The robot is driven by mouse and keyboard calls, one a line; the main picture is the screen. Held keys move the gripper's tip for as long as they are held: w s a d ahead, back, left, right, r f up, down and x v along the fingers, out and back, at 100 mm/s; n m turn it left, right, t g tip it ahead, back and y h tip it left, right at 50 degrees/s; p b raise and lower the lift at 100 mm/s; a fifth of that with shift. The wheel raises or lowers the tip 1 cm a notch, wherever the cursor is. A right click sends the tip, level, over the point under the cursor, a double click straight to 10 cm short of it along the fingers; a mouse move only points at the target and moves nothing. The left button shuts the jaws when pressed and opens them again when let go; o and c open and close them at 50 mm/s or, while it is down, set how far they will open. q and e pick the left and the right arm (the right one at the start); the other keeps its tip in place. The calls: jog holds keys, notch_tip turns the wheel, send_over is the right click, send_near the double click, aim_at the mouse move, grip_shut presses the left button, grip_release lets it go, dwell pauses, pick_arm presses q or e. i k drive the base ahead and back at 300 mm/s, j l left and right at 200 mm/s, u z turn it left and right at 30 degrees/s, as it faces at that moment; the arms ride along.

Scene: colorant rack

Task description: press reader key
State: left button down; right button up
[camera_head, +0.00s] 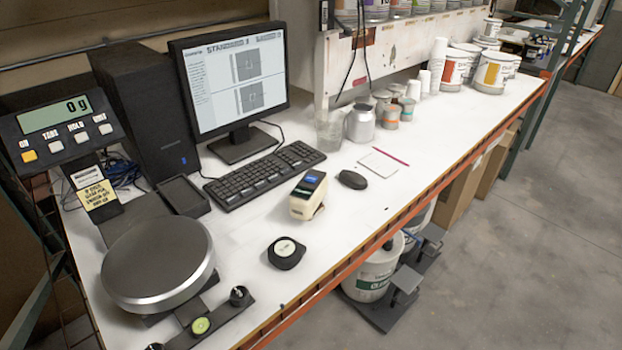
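A small cream handheld device (307,197), which looks like the reader, stands on the white bench in the middle of the view. It has a dark top with a lit blue and green screen facing up. Its key is too small to make out. Neither of my grippers shows in this view, and nothing touches the device.
A round black puck (286,252) lies in front of the device. A keyboard (264,174) and monitor (233,80) are behind, and a mouse (352,179) is to the right. A scale with a round plate (158,262) stands left.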

aim_at(309, 178)
jog(key=i+l+u, duration=0.25)
jog(key=l+u, duration=0.2)
jog(key=l, duration=0.9)
jog(key=l+u, duration=0.45)
jog(key=l, duration=0.85)
jog(key=i+l, duration=0.05)
